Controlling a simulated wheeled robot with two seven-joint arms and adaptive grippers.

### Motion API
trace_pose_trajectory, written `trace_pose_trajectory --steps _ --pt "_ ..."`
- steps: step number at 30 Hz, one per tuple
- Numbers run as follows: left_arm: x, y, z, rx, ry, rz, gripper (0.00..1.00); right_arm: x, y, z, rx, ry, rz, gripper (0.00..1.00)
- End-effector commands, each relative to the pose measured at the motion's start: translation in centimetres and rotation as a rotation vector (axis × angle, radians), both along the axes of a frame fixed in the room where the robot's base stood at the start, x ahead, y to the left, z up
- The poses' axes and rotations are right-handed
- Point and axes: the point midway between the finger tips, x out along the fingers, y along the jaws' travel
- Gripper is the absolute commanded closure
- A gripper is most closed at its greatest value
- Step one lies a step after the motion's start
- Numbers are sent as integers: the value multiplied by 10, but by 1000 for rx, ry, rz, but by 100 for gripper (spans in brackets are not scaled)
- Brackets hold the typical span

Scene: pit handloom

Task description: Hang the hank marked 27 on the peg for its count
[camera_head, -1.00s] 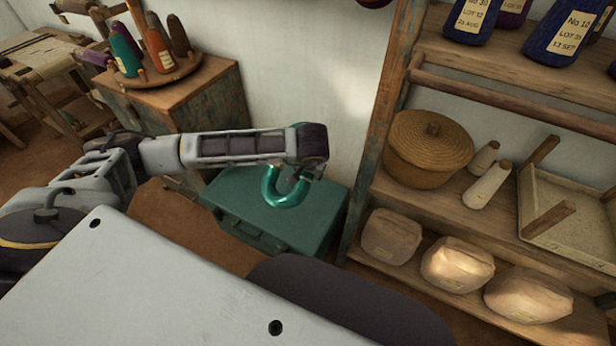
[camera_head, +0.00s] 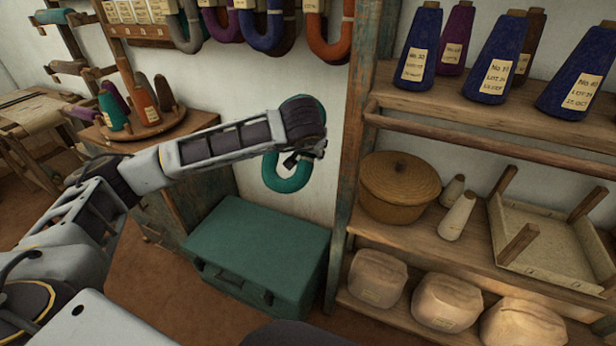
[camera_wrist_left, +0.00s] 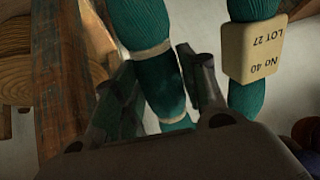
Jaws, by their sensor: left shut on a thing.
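My left gripper (camera_head: 303,158) is shut on a teal hank (camera_head: 287,182) and holds it in the air in front of the wall, above the green case. The hank hangs as a loop, partly hidden behind my wrist in the head view. In the left wrist view the hank (camera_wrist_left: 160,60) passes between the fingers, and its tag (camera_wrist_left: 253,50) reads No 40, LOT 27. At the top of the head view, hanks in grey, purple, blue and orange (camera_head: 330,45) hang on the wall below a row of labels (camera_head: 135,12). Their pegs are not clearly seen. My right gripper is not in view.
A wooden shelf unit (camera_head: 358,130) stands at the right with labelled cones, a lidded basket (camera_head: 398,187), a tray and wrapped bundles. A green case (camera_head: 258,255) lies on the floor below the hank. A cabinet with a round cone stand (camera_head: 150,125) is at the left.

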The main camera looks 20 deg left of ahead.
Motion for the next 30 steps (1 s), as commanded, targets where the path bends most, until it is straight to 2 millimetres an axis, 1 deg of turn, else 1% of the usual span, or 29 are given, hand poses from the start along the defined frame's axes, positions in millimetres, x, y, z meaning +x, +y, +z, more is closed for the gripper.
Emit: trace_pose_trajectory --steps 1,3,8,14,21,26,30 --pt "4 1 17 0 -22 -3 86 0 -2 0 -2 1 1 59" --pt "7 1 38 0 -45 -8 86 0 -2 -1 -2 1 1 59" --pt "13 2 86 -2 -96 -26 86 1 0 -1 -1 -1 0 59" --pt "14 3 146 -5 -162 -53 86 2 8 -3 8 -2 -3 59" --pt "8 4 217 -13 -246 -96 86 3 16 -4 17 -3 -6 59" --pt "-1 4 265 -21 -310 -133 86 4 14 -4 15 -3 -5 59" --pt "-12 2 304 -33 -377 -173 86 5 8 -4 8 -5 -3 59"
